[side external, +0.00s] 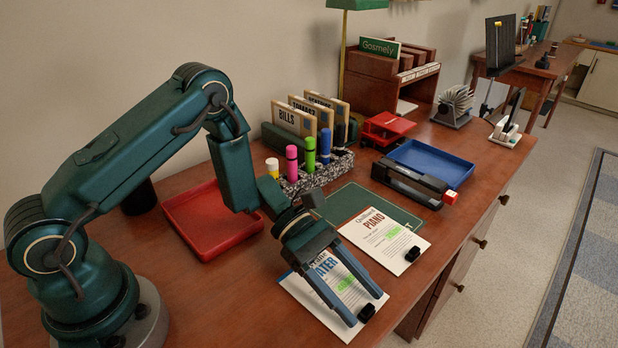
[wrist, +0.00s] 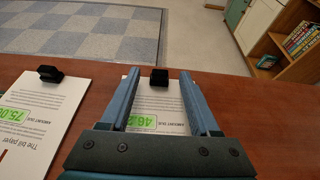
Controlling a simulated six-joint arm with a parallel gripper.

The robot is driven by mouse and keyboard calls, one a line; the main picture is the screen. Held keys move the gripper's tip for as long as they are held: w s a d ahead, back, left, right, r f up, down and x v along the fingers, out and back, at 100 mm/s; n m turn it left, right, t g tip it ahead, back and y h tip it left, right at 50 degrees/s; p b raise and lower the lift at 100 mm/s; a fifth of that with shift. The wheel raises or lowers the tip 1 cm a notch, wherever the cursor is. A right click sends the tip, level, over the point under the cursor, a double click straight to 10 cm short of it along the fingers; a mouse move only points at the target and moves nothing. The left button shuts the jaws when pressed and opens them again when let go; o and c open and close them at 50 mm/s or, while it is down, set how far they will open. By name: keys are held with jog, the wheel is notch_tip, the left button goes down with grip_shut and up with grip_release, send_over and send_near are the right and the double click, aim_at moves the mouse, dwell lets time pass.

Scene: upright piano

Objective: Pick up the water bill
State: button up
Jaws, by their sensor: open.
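The water bill (side external: 347,287) is a white sheet with a blue "WATER" heading, a green-marked amount and a black clip (side external: 366,312) at its near edge. It lies flat on the brown desk. My gripper (side external: 365,309) is open over it, with one finger toward each side of the sheet and nothing held. In the wrist view the bill (wrist: 158,104) shows between the two fingers (wrist: 159,73), with its clip near the fingertips. Whether the fingers touch the paper or desk is not clear. The gripper body hides part of the bill.
A piano bill (side external: 378,236) with its own black clip lies just right of it, partly on a green mat (side external: 352,203). A red tray (side external: 212,222), marker holder (side external: 318,172), stapler-like black tool (side external: 409,183) and blue tray (side external: 431,163) stand behind. The desk's front edge is close.

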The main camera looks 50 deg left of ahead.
jog(key=shift+d+f, duration=0.2)
jog(key=shift+d, duration=0.25)
grip_shut()
